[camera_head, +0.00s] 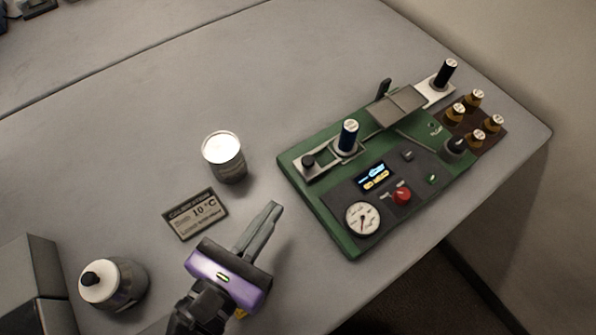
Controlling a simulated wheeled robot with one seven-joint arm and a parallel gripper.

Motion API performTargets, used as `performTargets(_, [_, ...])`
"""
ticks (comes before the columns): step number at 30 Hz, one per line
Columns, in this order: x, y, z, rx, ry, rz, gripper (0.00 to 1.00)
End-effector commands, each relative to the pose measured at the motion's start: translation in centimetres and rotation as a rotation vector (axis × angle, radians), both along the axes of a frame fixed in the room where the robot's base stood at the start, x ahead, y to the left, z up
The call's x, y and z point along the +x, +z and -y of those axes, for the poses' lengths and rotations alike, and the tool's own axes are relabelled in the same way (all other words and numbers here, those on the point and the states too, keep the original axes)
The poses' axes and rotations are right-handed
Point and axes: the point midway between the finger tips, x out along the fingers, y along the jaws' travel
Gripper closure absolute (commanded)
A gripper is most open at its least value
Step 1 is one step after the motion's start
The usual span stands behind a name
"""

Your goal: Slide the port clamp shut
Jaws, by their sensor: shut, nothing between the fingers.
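A green panel device (341,237) lies on the table at right of centre. Along its back edge are a silver bracket (316,168) with a short black knob (308,160) and a blue-black capped cylinder (348,136), a flat grey plate (397,106) with a black upright lever (383,89) beside it, and a second silver bracket with a dark capped cylinder (446,73). I cannot tell for sure which part is the port clamp. My gripper (274,208), purple-bodied, is shut and empty, left of the panel's front left corner and apart from it.
The panel carries a gauge (362,218), a lit display (373,176) and a red knob (402,194). Several brass capped pieces (479,136) stand at right.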

Motion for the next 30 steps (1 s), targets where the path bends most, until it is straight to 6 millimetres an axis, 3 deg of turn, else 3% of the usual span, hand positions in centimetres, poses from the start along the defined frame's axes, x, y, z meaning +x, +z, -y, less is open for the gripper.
performTargets(9, [5.3, -1.3, 3.0, -0.001, -0.003, 0.0, 1.0])
performTargets(15, [7.4, -1.8, 4.1, 0.0, -0.002, 0.0, 1.0])
performTargets(30, [8.1, -2.0, 4.5, 0.001, 0.0, 0.0, 1.0])
